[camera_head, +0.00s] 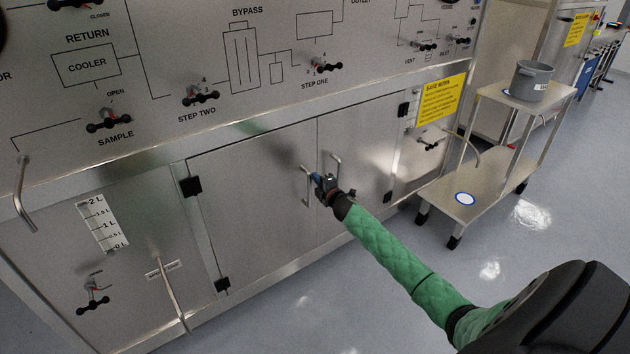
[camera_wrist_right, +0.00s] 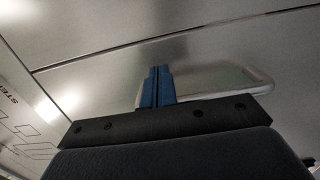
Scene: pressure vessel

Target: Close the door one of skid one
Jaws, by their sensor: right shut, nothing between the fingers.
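Skid one is probably the large steel panel with a lower cabinet that has a left door (camera_head: 255,190) and a right door (camera_head: 355,135). Both doors look flush, or nearly so, with a thin seam between them. Each has a bar handle by the seam: the left handle (camera_head: 306,186) and the right handle (camera_head: 336,158). My right gripper (camera_head: 317,179) is shut and empty at the left door's handle. In the right wrist view its blue fingers (camera_wrist_right: 157,86) overlap a handle (camera_wrist_right: 258,85); I cannot tell whether they touch. My left gripper is out of view.
A steel cart (camera_head: 480,188) with a grey pot (camera_head: 531,82) stands right of the cabinet. Valve handles (camera_head: 200,95) stick out above the doors. The floor (camera_head: 330,310) in front of the doors is clear.

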